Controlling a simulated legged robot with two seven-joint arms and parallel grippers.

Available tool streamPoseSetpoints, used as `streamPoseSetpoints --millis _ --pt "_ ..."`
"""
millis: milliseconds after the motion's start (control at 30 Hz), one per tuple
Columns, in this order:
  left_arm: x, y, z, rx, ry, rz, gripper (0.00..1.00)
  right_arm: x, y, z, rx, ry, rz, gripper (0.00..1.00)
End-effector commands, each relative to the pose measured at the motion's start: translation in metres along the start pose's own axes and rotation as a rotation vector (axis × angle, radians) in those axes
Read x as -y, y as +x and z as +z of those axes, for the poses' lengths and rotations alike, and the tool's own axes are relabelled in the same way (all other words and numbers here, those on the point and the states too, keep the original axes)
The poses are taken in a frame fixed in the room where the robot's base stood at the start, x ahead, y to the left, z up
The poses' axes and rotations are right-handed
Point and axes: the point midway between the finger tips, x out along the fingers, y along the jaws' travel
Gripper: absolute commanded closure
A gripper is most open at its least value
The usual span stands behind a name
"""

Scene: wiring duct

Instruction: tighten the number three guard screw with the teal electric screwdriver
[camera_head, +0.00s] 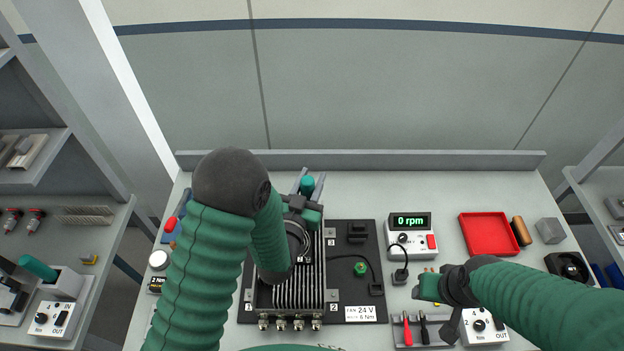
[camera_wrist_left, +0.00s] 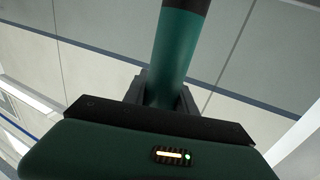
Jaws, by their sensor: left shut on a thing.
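My left gripper (camera_head: 299,205) is shut on the teal electric screwdriver (camera_head: 307,185), over the back of the finned unit. In the left wrist view the screwdriver's teal, dark-ended body (camera_wrist_left: 181,45) stands between the dark fingers (camera_wrist_left: 158,98). Its tip is out of sight. The finned unit (camera_head: 312,285) sits on a dark plate (camera_head: 350,242) with small number tags at its corners. A tag reading 2 (camera_head: 335,308) shows at front right.
A meter (camera_head: 407,236) reads 0 rpm, with a black cable below it. A red tray (camera_head: 489,235), a grey block (camera_head: 550,230) and a switch box (camera_head: 484,326) are at right. Red and black handled tools (camera_head: 415,330) lie in front. Shelves flank the bench.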

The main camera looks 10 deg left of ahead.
Motion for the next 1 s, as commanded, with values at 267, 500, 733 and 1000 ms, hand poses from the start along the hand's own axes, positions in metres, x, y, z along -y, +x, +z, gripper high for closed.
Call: streamPoseSetpoints --millis 267,500,733,1000 --pt "0.001 0.000 0.001 0.003 0.002 -0.002 1.00 0.000 0.000 0.000 0.000 0.000 0.000 0.50" --pt "0.001 0.000 0.003 0.003 0.001 -0.002 1.00 0.000 0.005 0.001 0.000 0.000 0.000 0.50" --pt "0.001 0.000 -0.005 0.002 0.001 -0.002 1.00 0.000 -0.001 0.000 0.000 0.000 0.000 0.50" --pt "0.000 -0.001 -0.033 -0.001 0.000 -0.001 1.00 0.000 -0.019 -0.005 0.000 0.000 0.000 0.50"
